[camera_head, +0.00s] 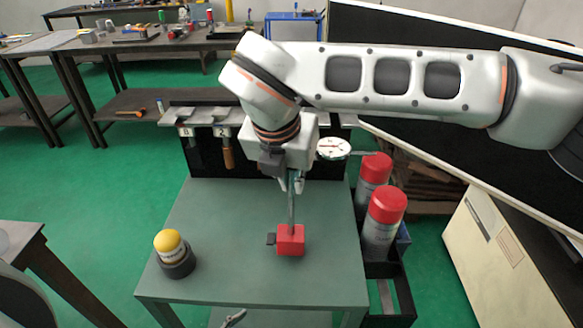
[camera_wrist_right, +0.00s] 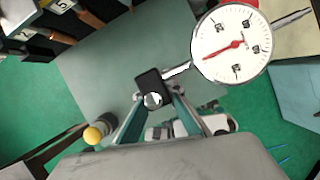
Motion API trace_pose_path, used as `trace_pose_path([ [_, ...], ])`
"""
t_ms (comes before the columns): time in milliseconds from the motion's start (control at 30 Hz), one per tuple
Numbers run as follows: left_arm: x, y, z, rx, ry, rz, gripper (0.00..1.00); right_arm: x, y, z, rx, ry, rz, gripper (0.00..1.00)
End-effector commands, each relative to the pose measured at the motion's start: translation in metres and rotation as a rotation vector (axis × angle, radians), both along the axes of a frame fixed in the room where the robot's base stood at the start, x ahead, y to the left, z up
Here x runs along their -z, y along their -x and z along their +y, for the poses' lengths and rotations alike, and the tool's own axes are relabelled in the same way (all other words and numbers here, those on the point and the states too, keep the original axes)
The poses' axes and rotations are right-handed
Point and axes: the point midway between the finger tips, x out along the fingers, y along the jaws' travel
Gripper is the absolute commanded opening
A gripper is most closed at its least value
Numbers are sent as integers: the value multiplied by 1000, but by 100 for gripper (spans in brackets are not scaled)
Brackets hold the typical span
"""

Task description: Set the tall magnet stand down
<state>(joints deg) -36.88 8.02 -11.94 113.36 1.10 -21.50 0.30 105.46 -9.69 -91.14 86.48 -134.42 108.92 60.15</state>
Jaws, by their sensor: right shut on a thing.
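The tall magnet stand has a red block base (camera_head: 291,241) with a dark knob on its left side and a thin upright post. A round white dial gauge (camera_head: 333,148) sits beside my right gripper; it shows large in the wrist view (camera_wrist_right: 232,43), joined to a black clamp (camera_wrist_right: 153,88). My right gripper (camera_head: 292,186) points down and is shut on the stand's post. The base appears over the middle of the green-grey table (camera_head: 220,215); I cannot tell whether it touches the top. The base is hidden in the wrist view. My left gripper is not in view.
A yellow-topped cylinder in a dark holder (camera_head: 175,255) stands at the table's left. Two red-capped spray cans (camera_head: 383,222) stand in a rack beside the right edge. A numbered tool rack (camera_head: 207,118) lines the back. The tabletop around the red base is clear.

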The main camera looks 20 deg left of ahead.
Motion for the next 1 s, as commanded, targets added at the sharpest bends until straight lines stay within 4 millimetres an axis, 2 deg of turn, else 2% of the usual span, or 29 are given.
trace_pose_path([
  [133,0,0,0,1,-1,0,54,14,0,1,-2,-4,-2,0],
  [500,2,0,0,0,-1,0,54,17,-1,1,-2,-4,-4,0],
  [533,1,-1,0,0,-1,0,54,19,0,0,-1,-1,0,11],
  [600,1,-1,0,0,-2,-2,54,18,0,0,-1,-1,-1,26],
  [1000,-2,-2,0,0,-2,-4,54,14,1,0,-1,-1,-2,26],
])
